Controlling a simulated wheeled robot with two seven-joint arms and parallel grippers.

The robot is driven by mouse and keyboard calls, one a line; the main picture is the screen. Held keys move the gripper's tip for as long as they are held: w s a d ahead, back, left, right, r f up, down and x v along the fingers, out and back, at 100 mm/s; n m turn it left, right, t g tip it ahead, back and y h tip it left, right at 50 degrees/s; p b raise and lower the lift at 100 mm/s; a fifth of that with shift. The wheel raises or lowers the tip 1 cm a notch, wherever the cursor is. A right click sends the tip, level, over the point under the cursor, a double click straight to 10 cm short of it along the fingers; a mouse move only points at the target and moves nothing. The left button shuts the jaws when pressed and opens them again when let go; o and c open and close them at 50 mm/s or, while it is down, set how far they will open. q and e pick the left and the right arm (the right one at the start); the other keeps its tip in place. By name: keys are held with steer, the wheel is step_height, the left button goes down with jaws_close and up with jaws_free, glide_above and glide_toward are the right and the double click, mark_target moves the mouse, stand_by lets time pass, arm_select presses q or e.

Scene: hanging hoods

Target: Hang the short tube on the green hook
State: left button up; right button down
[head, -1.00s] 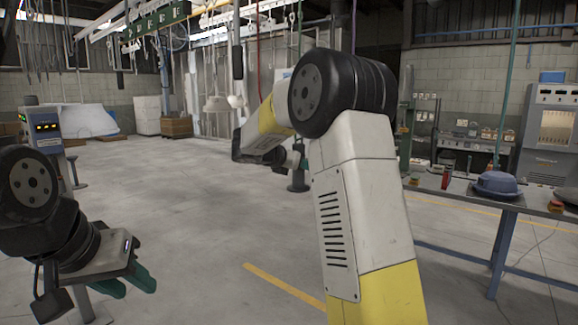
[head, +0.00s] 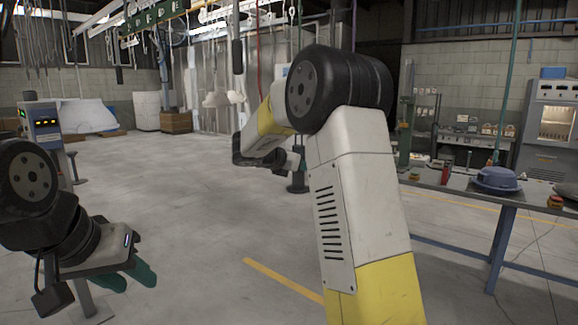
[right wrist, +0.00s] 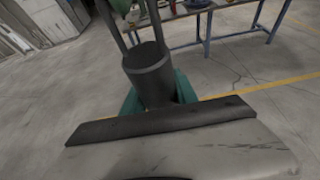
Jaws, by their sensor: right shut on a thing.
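In the right wrist view my right gripper (right wrist: 157,94) has green fingers shut on a short dark grey tube (right wrist: 148,70), whose round end shows. In the head view the right arm's black wrist (head: 258,150) reaches away past my white and yellow arm link; its fingers and the tube are not clear there. My left gripper (head: 127,277) is at the lower left, its two green fingers apart with nothing between them. A green slotted bar (head: 155,17) hangs overhead at the upper left. I cannot make out a green hook for certain.
A workbench (head: 450,184) with a blue-grey hood (head: 496,180) stands at the right. A control post (head: 42,128) is at the left. White hoods (head: 217,100) hang farther back. The floor (head: 170,190) between is open.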

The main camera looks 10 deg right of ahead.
steer(key=shift+f, duration=0.15)
steer(key=c, duration=0.9)
jaws_free()
steer(key=shift+a, duration=0.1)
